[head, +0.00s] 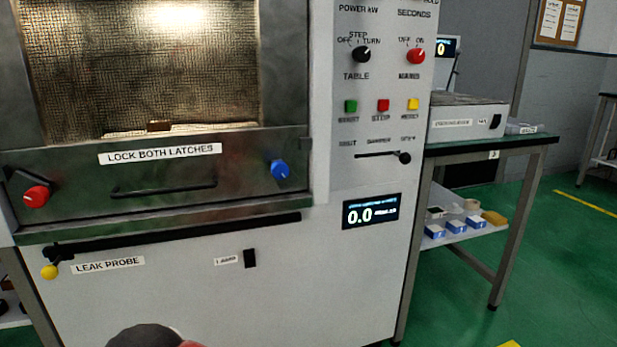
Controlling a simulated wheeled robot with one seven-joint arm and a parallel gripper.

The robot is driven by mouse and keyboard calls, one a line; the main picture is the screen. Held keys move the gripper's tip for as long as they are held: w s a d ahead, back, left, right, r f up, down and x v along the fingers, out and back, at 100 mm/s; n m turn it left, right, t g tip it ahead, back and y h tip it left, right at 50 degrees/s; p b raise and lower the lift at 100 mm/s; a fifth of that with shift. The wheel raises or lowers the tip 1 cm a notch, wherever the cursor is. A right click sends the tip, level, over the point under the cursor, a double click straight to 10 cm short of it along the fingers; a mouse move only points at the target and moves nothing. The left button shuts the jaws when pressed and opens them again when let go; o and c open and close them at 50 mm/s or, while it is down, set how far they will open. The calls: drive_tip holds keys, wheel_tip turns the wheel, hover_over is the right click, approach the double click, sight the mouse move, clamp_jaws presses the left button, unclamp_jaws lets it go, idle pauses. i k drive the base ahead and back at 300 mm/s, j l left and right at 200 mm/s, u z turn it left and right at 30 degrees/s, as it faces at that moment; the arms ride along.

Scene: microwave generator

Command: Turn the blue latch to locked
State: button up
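The blue latch (280,170) is a round knob on the right side of the oven door's lower frame, below the label "LOCK BOTH LATCHES" (160,154). A pale mark shows on it, but I cannot tell its exact angle. The red latch (36,196) is at the left end of the same frame, with a dark bar beside it. The door (240,190) looks shut. My gripper is not in view; a dark rounded shape at the bottom edge may be part of my arm.
A door handle (164,189) lies between the latches. A black rod (180,232) with a yellow knob (49,271) juts below the door. The control panel (381,100) stands right, with a lever (403,157). A green-topped bench (520,146) is farther right, beside open green floor.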

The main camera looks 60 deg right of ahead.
sight(286, 177)
drive_tip(key=z, duration=1.8)
